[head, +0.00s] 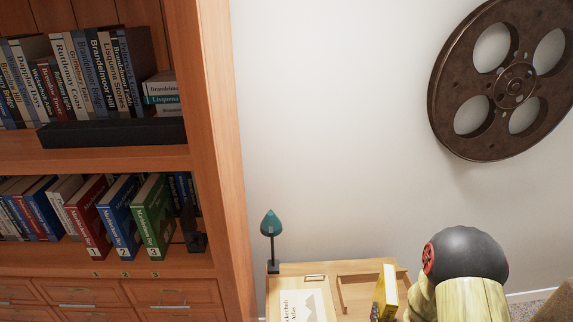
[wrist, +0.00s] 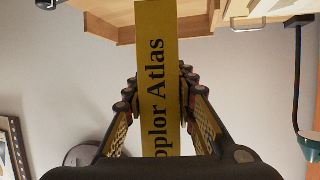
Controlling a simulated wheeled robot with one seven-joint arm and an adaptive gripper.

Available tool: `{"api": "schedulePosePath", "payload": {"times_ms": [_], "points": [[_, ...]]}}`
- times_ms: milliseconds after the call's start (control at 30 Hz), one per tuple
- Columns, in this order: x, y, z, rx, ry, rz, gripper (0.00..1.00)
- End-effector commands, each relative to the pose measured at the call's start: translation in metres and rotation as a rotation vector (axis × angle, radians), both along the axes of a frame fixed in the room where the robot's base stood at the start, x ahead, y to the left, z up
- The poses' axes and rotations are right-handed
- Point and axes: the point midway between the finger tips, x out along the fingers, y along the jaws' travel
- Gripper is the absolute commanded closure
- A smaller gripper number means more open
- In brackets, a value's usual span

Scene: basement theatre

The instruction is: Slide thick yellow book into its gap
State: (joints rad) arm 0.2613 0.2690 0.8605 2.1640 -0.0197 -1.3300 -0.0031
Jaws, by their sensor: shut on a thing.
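A thick yellow book (head: 386,290) with "Atlas" on its spine shows upright beside the wooden desk top in the head view. In the wrist view my gripper (wrist: 158,90) is shut on the yellow book (wrist: 157,45), one finger on each side of the spine. In the head view the gripper is mostly hidden behind the book and my arm. A bookcase (head: 222,150) stands at the left. I cannot make out the book's gap.
The desk (head: 350,267) carries a teal lamp-like ornament (head: 270,225), a pale atlas (head: 303,305) and a shallow open compartment. A black bookend (head: 192,225) stands right of the shelf books. A film reel (head: 512,85) hangs on the wall. The bookcase's side panel separates shelves and desk.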

Motion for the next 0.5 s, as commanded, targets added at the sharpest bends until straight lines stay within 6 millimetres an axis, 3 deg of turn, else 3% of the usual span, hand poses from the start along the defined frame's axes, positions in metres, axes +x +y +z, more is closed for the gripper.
{"api": "schedulePosePath", "payload": {"times_ms": [33,200,333,500], "points": [[0.007,0.019,0.005,-0.001,-0.006,0.032,1.00],[0.017,0.073,0.012,0.000,-0.004,0.137,1.00],[0.021,0.104,0.016,0.000,-0.004,0.198,1.00],[0.022,0.123,0.016,0.000,-0.003,0.236,1.00]]}}
